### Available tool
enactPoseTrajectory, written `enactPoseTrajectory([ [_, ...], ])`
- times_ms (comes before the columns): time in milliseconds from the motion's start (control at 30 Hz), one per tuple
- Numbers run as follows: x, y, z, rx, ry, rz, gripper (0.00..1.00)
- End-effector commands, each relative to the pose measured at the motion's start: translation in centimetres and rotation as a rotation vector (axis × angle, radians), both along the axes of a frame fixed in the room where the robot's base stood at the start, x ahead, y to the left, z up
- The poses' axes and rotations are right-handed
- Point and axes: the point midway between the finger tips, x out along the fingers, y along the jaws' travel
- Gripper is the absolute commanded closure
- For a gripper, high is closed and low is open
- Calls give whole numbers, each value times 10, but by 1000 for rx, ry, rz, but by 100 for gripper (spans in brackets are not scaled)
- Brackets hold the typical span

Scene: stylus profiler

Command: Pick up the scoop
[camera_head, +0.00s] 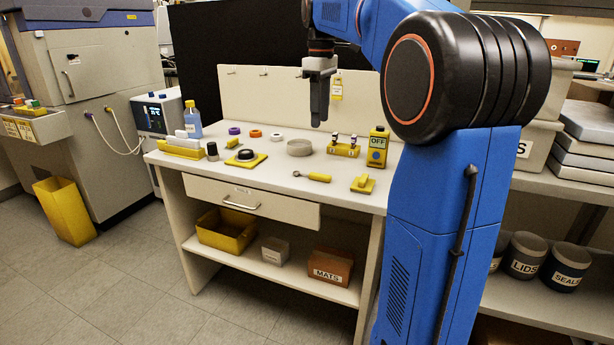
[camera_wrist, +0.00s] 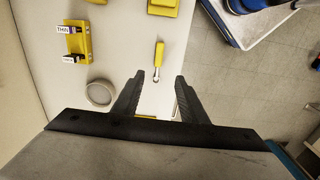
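The scoop (camera_head: 317,177) lies on the bench top near its front edge, with a yellow handle and a small metal end pointing left. In the wrist view the scoop (camera_wrist: 159,53) lies ahead, its metal end closest to me and roughly in line with the gap between my fingers. My gripper (camera_head: 319,118) hangs above the bench, fingers down, clear of the scoop. In the wrist view my gripper (camera_wrist: 159,78) shows two dark fingers spread apart with nothing held between them.
A grey round dish (camera_head: 299,147) is behind the scoop. A yellow block (camera_head: 362,185) sits to its right. A yellow vial holder (camera_head: 343,150) and a yellow box marked OFF (camera_head: 377,148) stand further back. A drawer (camera_head: 250,200) is below the bench top.

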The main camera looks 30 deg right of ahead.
Motion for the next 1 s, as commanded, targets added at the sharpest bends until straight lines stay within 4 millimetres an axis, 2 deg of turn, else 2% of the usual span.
enactPoseTrajectory([
  [133, 6, -6, 0, 3, 10, 16, 61],
  [233, 7, -6, -10, 3, 11, 17, 61],
  [700, 6, -5, -92, 3, 12, 16, 61],
  [833, 6, -6, -109, 3, 10, 16, 61],
  [1000, 6, -6, -120, 3, 10, 16, 61],
])
